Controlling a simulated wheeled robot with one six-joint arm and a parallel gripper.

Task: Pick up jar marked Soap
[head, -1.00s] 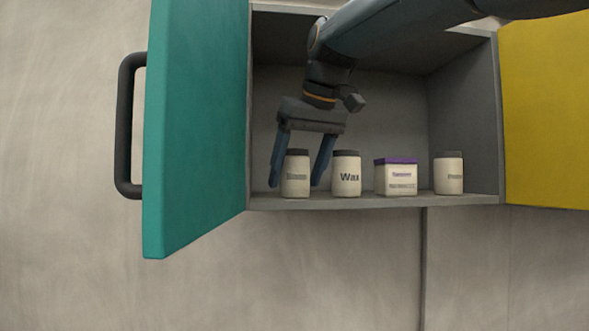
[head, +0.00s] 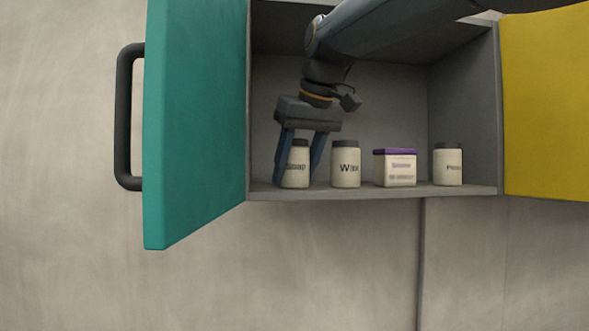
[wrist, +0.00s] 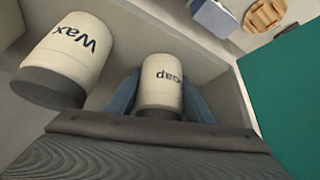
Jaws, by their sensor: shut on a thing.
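The jar marked Soap (head: 297,168) is cream with a dark lid and stands upright at the left end of the cabinet shelf. My gripper (head: 299,170) reaches down from above, with one blue finger on each side of this jar, shut on it. In the wrist view the Soap jar (wrist: 162,84) sits between the two fingers (wrist: 162,98), its label partly hidden by a finger. The jar appears still at shelf level; I cannot tell whether it touches the shelf.
The Wax jar (head: 345,164) stands close to the right of the Soap jar. A purple-lidded box (head: 396,168) and another cream jar (head: 448,165) stand further right. A teal door (head: 197,120) stands open at left, and a yellow door (head: 546,100) is at right.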

